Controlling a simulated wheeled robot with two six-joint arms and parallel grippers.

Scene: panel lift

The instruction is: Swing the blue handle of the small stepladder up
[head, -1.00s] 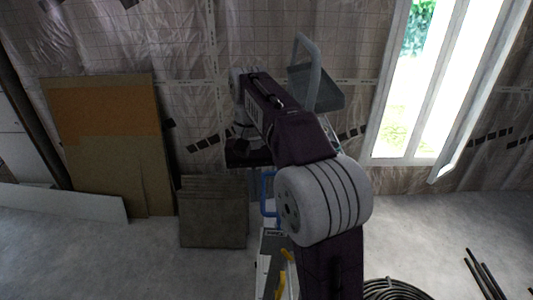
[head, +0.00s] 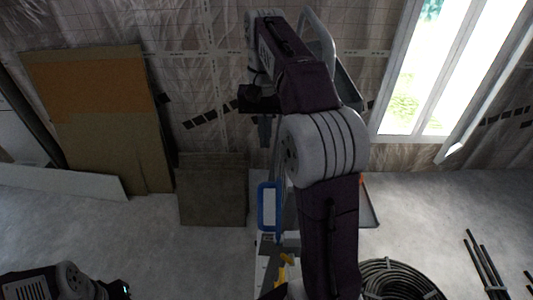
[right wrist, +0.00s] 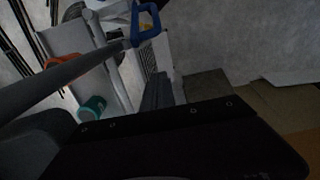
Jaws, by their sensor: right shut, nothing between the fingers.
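The stepladder's blue handle (head: 268,207) is an upright loop low in the middle of the head view. In the right wrist view the blue handle (right wrist: 146,22) is at the top. The stepladder's grey rail (head: 318,38) rises behind my right arm, which hides much of the ladder. My right gripper (head: 265,132) is shut and empty, pointing down, and appears above the handle and apart from it. Its fingers also show in the right wrist view (right wrist: 158,92). Part of my left arm is at the lower left; its gripper does not show.
A grey stack of slabs (head: 212,190) stands left of the ladder, and brown boards (head: 105,120) lean on the wall. A coiled black hose (head: 398,280) and dark rods (head: 483,262) lie at right. A teal cup (right wrist: 92,108) shows by the ladder.

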